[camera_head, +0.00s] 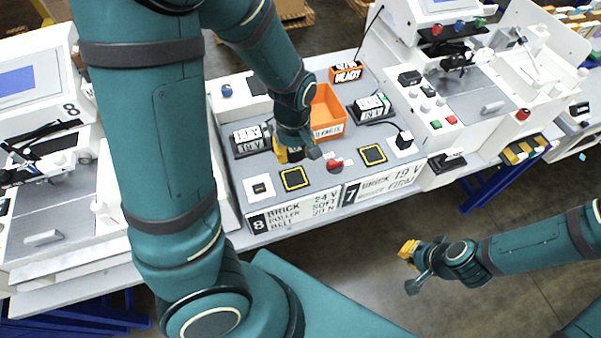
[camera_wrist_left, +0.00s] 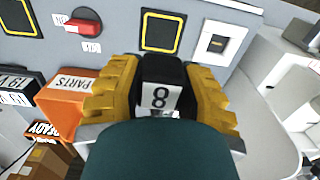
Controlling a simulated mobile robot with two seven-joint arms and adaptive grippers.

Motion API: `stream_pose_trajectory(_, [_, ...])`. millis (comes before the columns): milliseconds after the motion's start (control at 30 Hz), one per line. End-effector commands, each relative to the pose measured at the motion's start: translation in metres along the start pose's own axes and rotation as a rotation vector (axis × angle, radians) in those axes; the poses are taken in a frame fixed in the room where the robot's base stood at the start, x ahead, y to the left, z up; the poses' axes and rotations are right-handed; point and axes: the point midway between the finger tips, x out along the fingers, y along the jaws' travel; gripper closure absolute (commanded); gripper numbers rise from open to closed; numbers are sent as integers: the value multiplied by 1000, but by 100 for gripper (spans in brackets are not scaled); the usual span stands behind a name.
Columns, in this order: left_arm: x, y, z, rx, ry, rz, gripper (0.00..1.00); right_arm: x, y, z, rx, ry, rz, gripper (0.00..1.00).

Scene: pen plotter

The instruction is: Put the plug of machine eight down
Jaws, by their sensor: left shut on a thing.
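My left gripper (camera_head: 295,153) is shut on a black plug with a white label "8", the plug of machine eight (camera_wrist_left: 160,88). The plug sits between the yellow finger pads in the left wrist view. In that view, a yellow-framed black pad (camera_wrist_left: 160,32) lies just beyond the plug; whether the plug touches the panel I cannot tell. A white socket plate (camera_wrist_left: 215,42) is to its right. In the head view the framed pad (camera_head: 295,179) and socket plate (camera_head: 260,187) are below the gripper, above the "8" label. My right gripper (camera_head: 410,268) is open and empty above the floor.
A red switch (camera_head: 335,164) and a second framed pad (camera_head: 373,154) lie to the right. An orange parts bin (camera_head: 328,112) stands behind. Power bricks (camera_head: 250,141) (camera_head: 370,108) flank it. A black plug sits at the white socket (camera_head: 404,143) of machine seven. Plotters stand on both sides.

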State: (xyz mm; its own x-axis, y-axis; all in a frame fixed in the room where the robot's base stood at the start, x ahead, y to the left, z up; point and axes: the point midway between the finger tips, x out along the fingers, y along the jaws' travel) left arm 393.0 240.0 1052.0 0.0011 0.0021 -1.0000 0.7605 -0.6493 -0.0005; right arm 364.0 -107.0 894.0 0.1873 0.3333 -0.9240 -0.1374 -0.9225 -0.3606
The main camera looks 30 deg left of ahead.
Motion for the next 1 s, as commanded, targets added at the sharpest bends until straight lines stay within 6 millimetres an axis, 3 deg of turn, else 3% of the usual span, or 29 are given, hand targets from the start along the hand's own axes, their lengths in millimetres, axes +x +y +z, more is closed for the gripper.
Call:
stream_pose_trajectory(33, [14, -2, 0, -2, -3, -5, 100, 6, 2, 1, 0, -1, 1, 100])
stream_pose_trajectory(200, [41, -1, 0, -2, -2, -3, 100, 15, 5, 2, 0, 0, 3, 100])
stream_pose_trajectory(433, [57, -1, 0, -1, -2, -2, 100, 19, 6, 2, 0, 1, 4, 100])
stream_pose_trajectory(633, [84, -1, 0, -1, -2, -3, 100, 28, 9, 3, 0, 0, 5, 100])
stream_pose_trajectory(1000, [88, 0, 0, 0, -1, 0, 100, 29, 10, 3, 0, 0, 6, 100])
